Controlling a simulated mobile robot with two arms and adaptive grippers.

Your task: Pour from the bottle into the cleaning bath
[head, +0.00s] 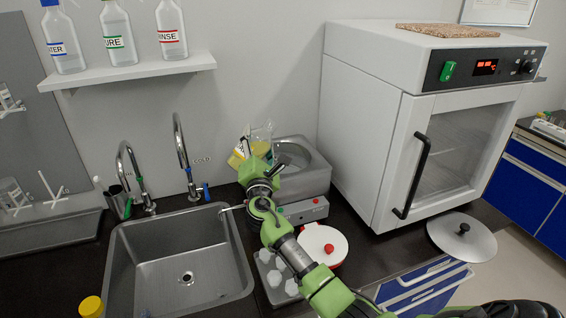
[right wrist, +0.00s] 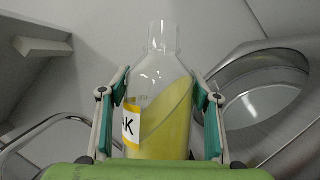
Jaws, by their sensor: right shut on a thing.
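My right gripper (head: 260,160) is shut on a clear bottle (head: 262,136) of yellow liquid. In the right wrist view, the bottle (right wrist: 160,110) sits between the gripper's fingers (right wrist: 160,112). Its neck is open and a yellow-and-white label ending in "K" shows. The liquid surface slants across the bottle, so the bottle is tilted. The cleaning bath (head: 315,178) is a metal basin on the counter, with the bottle at its back left edge. The bath's round opening (right wrist: 300,90) is to the right of the bottle in the right wrist view. No stream is visible. My left gripper is out of view.
A steel sink (head: 150,265) with taps lies left of the bath. A white oven (head: 370,130) stands close on the right. A white lid with a red knob (head: 335,248) and a tray (head: 272,298) lie in front. A shelf (head: 130,75) holds spray bottles.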

